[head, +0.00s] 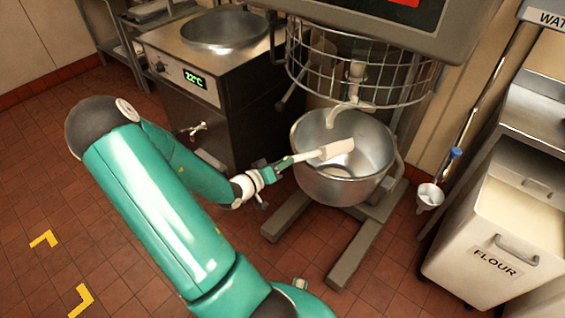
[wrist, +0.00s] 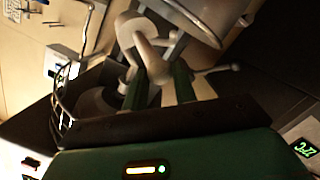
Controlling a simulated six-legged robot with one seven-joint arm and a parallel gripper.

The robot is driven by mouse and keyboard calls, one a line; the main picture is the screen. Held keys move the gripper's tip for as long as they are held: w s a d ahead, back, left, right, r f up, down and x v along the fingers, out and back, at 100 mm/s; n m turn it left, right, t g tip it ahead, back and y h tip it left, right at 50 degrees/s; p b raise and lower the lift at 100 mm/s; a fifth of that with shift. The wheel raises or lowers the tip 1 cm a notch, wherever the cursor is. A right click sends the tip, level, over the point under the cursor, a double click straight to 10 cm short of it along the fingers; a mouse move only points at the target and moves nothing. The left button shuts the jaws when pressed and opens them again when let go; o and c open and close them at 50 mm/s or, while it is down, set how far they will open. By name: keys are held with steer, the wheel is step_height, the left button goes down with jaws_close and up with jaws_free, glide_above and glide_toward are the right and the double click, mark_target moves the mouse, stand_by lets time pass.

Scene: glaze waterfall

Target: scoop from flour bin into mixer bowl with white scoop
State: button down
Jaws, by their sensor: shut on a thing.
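The white scoop (head: 337,149) is held by its handle in my gripper (head: 284,164), which is shut on it. The scoop head is over the steel mixer bowl (head: 345,185), around its rim height; I cannot tell whether it holds flour. In the wrist view, the pale scoop (wrist: 152,62) shows between the green fingers of my gripper (wrist: 160,85). The flour bin (head: 465,235) stands at the right, white, with a FLOUR label and pale contents (head: 520,212) showing at its open top.
The mixer's wire guard (head: 360,75) and hook (head: 345,113) are above the bowl. Mixer legs (head: 355,250) spread on the tiled floor. A steel unit (head: 205,85) with a display stands left. A white cup-shaped item (head: 430,195) with a blue-topped handle is between bowl and bin.

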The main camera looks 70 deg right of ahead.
steer(key=w+a+r+m+g+h, duration=0.1)
steer(key=w+a+m, duration=0.3)
steer(key=a+m, duration=0.5)
steer(key=a+r+h, duration=0.1)
steer(key=a, duration=0.4)
steer(key=shift+r+g+h, duration=0.15)
steer(key=shift+g+h, duration=0.15)
steer(key=shift+g, duration=0.1)
steer(key=shift+w+a, duration=0.1)
steer(key=shift+w, duration=0.05)
stand_by(0.3)
